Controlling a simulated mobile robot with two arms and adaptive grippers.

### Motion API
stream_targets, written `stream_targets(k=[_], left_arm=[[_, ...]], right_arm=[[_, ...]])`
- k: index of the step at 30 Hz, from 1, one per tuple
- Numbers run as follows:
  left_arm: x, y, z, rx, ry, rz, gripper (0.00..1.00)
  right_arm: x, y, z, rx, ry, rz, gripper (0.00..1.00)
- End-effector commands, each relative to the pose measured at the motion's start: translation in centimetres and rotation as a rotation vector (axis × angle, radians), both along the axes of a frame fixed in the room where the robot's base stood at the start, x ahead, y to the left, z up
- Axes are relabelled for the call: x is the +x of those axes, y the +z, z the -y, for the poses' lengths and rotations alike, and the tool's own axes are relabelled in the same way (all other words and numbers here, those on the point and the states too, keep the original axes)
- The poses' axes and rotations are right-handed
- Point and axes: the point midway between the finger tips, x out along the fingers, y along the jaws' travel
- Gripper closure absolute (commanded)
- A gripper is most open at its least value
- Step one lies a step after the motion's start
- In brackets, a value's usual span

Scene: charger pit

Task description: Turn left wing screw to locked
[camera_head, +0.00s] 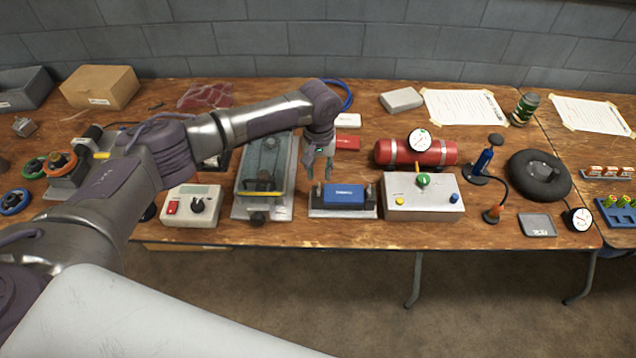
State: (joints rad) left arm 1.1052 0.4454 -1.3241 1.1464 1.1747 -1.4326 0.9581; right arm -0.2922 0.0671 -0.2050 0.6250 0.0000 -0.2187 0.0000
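A blue block (345,196) with white lettering sits in a grey metal fixture (345,213) near the table's front edge. A small dark post, which looks like the left wing screw (317,192), stands at the fixture's left end. A similar post, the right one (369,191), stands at the other end. Whether either screw is locked is too small to tell. My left gripper (320,177) points down just above the fixture's left end, its fingers apart with nothing visible between them. I cannot tell whether it touches the screw. My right gripper is not in view.
Left of the fixture is a clear-covered box (265,165), and beyond it a white switch box (191,207). Close on the right is a grey box (423,203) with coloured knobs. A red cylinder (398,152) with a gauge lies behind that.

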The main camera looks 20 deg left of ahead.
Motion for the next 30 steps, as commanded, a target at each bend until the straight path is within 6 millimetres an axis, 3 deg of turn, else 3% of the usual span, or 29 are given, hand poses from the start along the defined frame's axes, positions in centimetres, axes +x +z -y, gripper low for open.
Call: stream_targets(k=[3, 9, 22, 27, 30], left_arm=[[-0.1, -2.4, 0.0, 0.001, 0.000, -0.003, 0.69], [0.0, -5.1, 0.0, 0.000, 0.000, -0.001, 0.69], [0.0, -6.1, 0.0, -0.001, -0.001, 0.000, 0.69], [0.0, -6.1, 0.0, -0.001, -0.001, 0.000, 0.97], [0.0, -6.1, 0.0, -0.001, -0.001, 0.000, 1.00]], right_arm=[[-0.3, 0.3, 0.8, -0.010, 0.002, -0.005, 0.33], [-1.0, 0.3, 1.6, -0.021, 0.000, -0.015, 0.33], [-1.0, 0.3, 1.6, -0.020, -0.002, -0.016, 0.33], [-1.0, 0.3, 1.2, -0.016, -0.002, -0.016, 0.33], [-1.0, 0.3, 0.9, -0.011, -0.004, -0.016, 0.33]])
